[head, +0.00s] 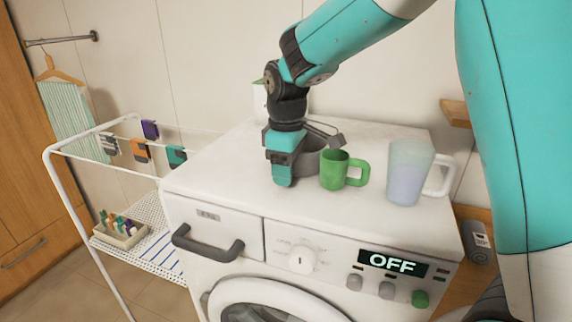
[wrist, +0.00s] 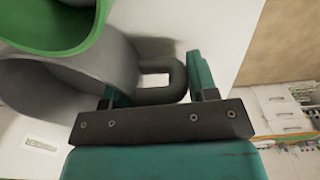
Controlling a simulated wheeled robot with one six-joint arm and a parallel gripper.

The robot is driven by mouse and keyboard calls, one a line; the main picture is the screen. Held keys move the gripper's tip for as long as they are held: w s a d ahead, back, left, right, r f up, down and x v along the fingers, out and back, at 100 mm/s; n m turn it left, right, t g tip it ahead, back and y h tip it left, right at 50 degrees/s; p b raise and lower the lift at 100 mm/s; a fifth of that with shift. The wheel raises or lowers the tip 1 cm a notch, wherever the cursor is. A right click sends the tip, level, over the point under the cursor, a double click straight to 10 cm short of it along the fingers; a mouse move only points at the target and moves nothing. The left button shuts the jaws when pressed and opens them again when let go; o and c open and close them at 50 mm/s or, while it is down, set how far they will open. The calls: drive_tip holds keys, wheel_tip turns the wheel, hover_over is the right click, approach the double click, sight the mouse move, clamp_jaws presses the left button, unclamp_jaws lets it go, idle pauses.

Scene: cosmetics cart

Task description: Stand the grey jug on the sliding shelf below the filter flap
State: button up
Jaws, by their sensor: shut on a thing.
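The grey jug (head: 309,160) is on the white top of the washing machine, partly hidden behind a green mug and my gripper. Its body (wrist: 70,85) and looped handle (wrist: 172,92) show large in the wrist view. My gripper (head: 283,172) points down at the jug's left side. In the wrist view its teal fingers (wrist: 160,88) lie on either side of the handle, shut on it. The jug looks upright; whether its base touches the top is hidden. The filter flap and the sliding shelf are not in view.
The green mug (head: 334,170) stands close in front of the grey jug; a frosted jug (head: 408,172) stands to the right. A white container (head: 261,101) is behind my arm. The drawer handle (head: 207,243) juts from the front. A drying rack (head: 110,135) stands left. The top's left part is clear.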

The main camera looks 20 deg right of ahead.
drive_tip(key=shift+f, duration=0.2)
drive_tip(key=o, duration=1.2)
